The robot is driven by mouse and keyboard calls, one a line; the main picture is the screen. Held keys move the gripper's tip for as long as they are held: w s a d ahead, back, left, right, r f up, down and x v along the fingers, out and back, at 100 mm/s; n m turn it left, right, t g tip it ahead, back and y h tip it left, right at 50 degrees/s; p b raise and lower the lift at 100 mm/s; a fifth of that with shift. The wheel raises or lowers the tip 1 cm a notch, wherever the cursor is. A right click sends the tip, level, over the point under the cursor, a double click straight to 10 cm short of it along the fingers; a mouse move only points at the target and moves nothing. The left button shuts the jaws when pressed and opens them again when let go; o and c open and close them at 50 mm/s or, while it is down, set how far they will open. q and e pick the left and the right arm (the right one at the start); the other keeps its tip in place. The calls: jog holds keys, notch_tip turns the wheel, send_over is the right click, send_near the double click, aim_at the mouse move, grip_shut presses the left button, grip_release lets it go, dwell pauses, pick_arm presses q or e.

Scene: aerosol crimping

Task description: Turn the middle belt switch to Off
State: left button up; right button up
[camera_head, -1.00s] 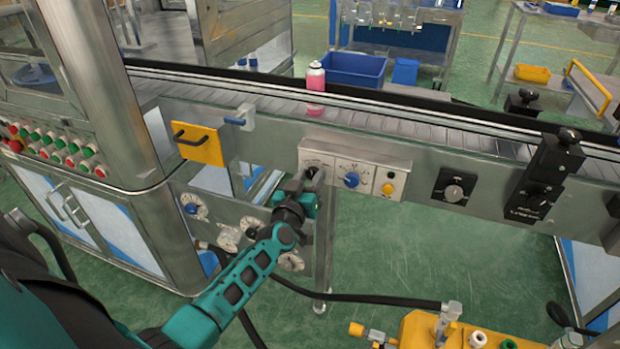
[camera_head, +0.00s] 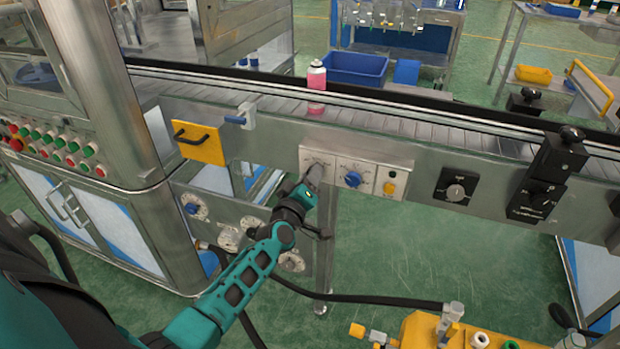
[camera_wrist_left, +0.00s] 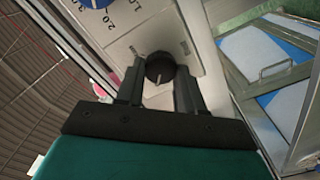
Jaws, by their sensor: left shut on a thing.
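A control box (camera_head: 368,163) on the conveyor's front side carries a blue knob (camera_head: 352,179) in its middle and a yellow button (camera_head: 389,188) at its right. My left gripper (camera_head: 315,174) is at the box's left panel and hides the switch there in the head view. In the left wrist view, a round black switch knob (camera_wrist_left: 160,67) with a pale pointer mark sits between the fingers of my left gripper (camera_wrist_left: 159,82), which is shut on it. Part of the blue knob also shows there at the top (camera_wrist_left: 96,3). My right gripper is not in view.
A pink bottle (camera_head: 316,85) stands on the conveyor belt (camera_head: 410,121) above the box. A yellow handled plate (camera_head: 200,143) is to the left, and another dark switch (camera_head: 456,191) is to the right. A yellow machine (camera_head: 425,330) stands at the bottom right.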

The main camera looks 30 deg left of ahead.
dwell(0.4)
pick_arm(q)
jog(key=o, duration=1)
jog(key=shift+o, duration=0.2)
jog(key=p+v, duration=0.1)
jog(key=v, duration=1.2)
jog(key=shift+a, duration=0.1)
jog(key=s+d+f+m+g+h, duration=0.6)
jog(key=s+d+f+m, duration=0.4)
jog(key=s+d+m, duration=0.2)
jog(key=d+m, duration=0.2)
jog(key=m, duration=0.1)
jog(key=shift+d+g, duration=0.2)
jog(key=shift+g, duration=0.1)
